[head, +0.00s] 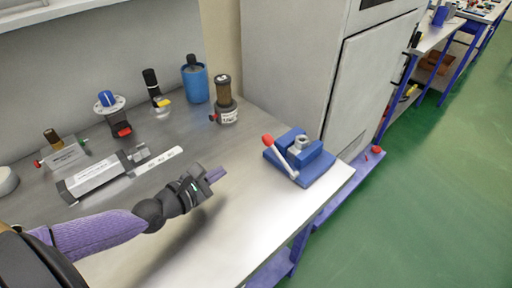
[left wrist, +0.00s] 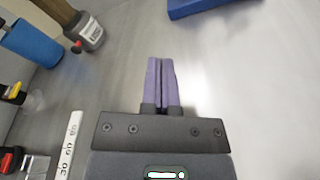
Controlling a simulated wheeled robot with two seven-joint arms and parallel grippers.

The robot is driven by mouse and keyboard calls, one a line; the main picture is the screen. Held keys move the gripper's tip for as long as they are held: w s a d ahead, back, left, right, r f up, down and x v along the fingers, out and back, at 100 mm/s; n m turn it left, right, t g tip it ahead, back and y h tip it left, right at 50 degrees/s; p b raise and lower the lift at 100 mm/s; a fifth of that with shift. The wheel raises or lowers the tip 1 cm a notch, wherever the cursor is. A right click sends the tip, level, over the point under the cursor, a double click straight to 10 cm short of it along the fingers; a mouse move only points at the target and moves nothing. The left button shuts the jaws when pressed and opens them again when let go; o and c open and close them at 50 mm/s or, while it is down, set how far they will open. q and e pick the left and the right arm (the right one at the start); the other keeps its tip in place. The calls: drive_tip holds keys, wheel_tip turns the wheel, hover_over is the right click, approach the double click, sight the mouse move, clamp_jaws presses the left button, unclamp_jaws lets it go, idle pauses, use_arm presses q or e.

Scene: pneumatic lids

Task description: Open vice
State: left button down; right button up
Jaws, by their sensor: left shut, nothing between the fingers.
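The vice (head: 300,158) is blue with a grey metal part on top and stands near the right end of the metal table. Its lever (head: 281,155) has a white rod and a red knob, and leans up to the left. My left gripper (head: 218,174) is shut and empty above the table, to the left of the vice and apart from it. In the left wrist view its purple fingers (left wrist: 161,80) are together, and a blue edge of the vice (left wrist: 200,8) shows at the top. My right gripper is in neither view.
A blue bottle (head: 195,82) and a brown-topped cylinder (head: 225,100) stand at the back of the table (head: 240,230). Several pneumatic parts and a grey block (head: 95,175) lie at the left. A large grey cabinet (head: 290,60) stands behind the vice. The table's front middle is clear.

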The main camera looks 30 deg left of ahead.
sight(281, 156)
use_arm(q)
drive_tip(key=b+x, duration=0.2)
drive_tip(key=x, duration=0.7)
drive_tip(key=shift+d+f, duration=0.1)
drive_tip(key=r+p, duration=0.1)
drive_tip(key=w+d+r+p, duration=0.1)
drive_tip(key=r+p, duration=0.1)
drive_tip(key=shift+d, duration=0.3)
drive_tip(key=shift+d+r, duration=0.2)
drive_tip(key=shift+d, duration=0.05)
drive_tip(key=shift+w+d+p, duration=0.1)
drive_tip(key=shift+p, duration=0.25)
drive_tip(key=shift+w, duration=0.1)
drive_tip(key=shift+d+r+m+p, duration=0.15)
drive_tip(key=shift+r+m+p, duration=0.2)
drive_tip(key=shift+p, duration=0.1)
